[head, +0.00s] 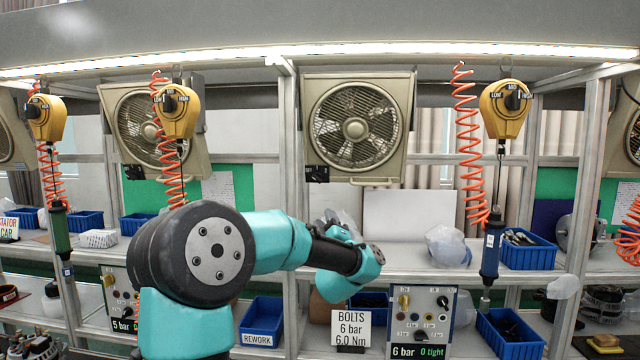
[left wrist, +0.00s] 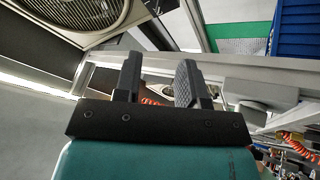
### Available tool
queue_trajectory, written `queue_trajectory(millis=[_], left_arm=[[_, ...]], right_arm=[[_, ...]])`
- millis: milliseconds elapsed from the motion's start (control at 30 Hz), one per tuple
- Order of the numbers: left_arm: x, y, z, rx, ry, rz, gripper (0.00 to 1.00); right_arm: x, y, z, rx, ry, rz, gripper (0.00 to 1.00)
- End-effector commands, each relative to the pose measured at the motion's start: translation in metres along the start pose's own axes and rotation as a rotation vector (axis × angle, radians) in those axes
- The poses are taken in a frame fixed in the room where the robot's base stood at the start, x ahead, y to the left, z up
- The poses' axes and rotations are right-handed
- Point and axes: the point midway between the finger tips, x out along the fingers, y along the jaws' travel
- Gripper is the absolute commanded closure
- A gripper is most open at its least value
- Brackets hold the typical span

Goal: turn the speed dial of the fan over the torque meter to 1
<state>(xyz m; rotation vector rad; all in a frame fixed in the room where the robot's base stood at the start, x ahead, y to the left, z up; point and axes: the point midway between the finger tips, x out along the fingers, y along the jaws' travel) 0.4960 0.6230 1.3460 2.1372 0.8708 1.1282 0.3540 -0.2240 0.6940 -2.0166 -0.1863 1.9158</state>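The middle fan (head: 355,127) hangs upright in a beige frame, with a small black dial block (head: 317,174) at its lower left corner; its setting is too small to read. Another fan (head: 150,128) hangs to the left with a similar dark block (head: 134,172). I cannot make out a torque meter for certain. My left arm reaches in below the middle fan, its fingers hidden in the head view. In the left wrist view my left gripper (left wrist: 158,80) is open and empty, with part of a fan (left wrist: 90,18) at the upper left. My right gripper is out of view.
A control panel (head: 420,318) reading 6 bar stands below the shelf, beside a BOLTS sign (head: 351,328). Yellow balancers (head: 506,108) hang with orange coiled hoses (head: 468,140). A blue tool (head: 490,255) hangs at right, near blue bins (head: 528,250). Shelf posts (head: 288,120) flank the middle fan.

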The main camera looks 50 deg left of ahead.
Motion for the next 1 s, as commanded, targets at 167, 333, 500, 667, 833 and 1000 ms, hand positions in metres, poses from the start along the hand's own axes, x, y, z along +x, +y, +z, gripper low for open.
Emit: queue_trajectory(millis=[167, 333, 500, 667, 833, 1000], left_arm=[[0.002, 0.000, 0.001, 0.000, -0.002, 0.001, 0.63], [0.014, 0.000, 0.001, 0.000, -0.001, 0.001, 0.63], [0.037, 0.000, 0.001, 0.000, -0.002, 0.001, 0.63], [0.062, 0.000, 0.001, 0.001, -0.002, 0.001, 0.63], [0.087, 0.000, 0.002, 0.000, -0.003, 0.002, 0.63], [0.112, 0.000, 0.002, 0.000, -0.002, 0.001, 0.63]], right_arm=[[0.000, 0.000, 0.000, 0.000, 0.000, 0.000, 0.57], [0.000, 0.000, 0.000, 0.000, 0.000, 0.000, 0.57], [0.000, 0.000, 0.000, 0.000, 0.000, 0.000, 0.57], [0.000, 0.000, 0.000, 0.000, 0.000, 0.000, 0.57], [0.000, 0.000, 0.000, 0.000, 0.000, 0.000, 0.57], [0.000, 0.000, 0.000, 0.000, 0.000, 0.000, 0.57]])
